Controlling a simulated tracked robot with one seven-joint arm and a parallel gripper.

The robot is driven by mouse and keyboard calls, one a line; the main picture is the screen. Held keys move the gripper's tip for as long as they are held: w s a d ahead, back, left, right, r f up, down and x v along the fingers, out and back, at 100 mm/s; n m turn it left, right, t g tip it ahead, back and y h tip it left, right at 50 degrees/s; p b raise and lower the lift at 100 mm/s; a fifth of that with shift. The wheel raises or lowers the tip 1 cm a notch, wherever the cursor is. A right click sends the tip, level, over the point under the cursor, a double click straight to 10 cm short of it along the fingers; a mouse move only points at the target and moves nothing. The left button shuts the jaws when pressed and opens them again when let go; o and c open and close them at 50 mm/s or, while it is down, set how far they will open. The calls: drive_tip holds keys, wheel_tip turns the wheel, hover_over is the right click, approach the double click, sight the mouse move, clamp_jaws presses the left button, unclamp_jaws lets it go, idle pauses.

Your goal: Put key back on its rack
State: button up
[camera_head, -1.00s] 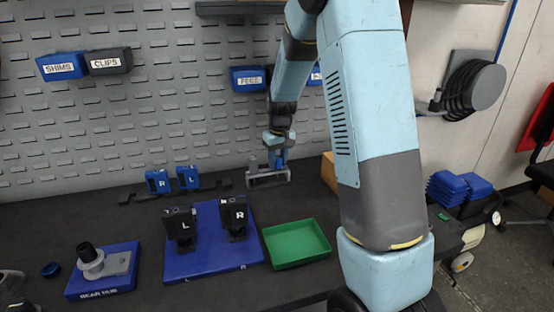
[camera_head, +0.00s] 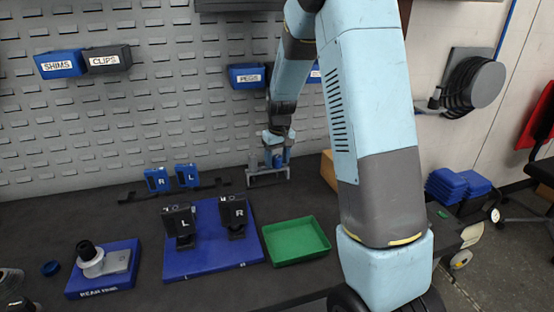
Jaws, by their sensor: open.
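A small light grey rack (camera_head: 268,178) stands at the back of the dark bench, near the pegboard. My gripper (camera_head: 277,156) is open, pointing down right at the rack's top. A small blue piece (camera_head: 280,160) shows at the fingers, by the rack. It may be the key, but it is too small and too covered to tell. I cannot tell whether it touches the fingers or rests in the rack.
A blue board (camera_head: 210,262) holds black L and R blocks. A green tray (camera_head: 296,241) is empty. Blue R and L pieces (camera_head: 172,179) stand at the back left. A hub on a blue base (camera_head: 103,270) sits front left. A brown box (camera_head: 328,170) is right of the rack.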

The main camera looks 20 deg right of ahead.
wheel_tip(320, 180, up, 13)
drive_tip(key=s, duration=0.1)
drive_tip(key=s+r+m+t, duration=0.1)
drive_tip(key=s+r, duration=0.4)
drive_tip(key=s, duration=0.3)
drive_tip(key=s+r+t, duration=0.1)
drive_tip(key=s+r, duration=0.3)
drive_tip(key=s, duration=0.4)
drive_tip(key=s+m+t, duration=0.1)
drive_tip(key=s+t, duration=0.1)
drive_tip(key=s, duration=1.4)
drive_tip(key=shift+s+r, duration=0.3)
drive_tip(key=shift+s, duration=0.1)
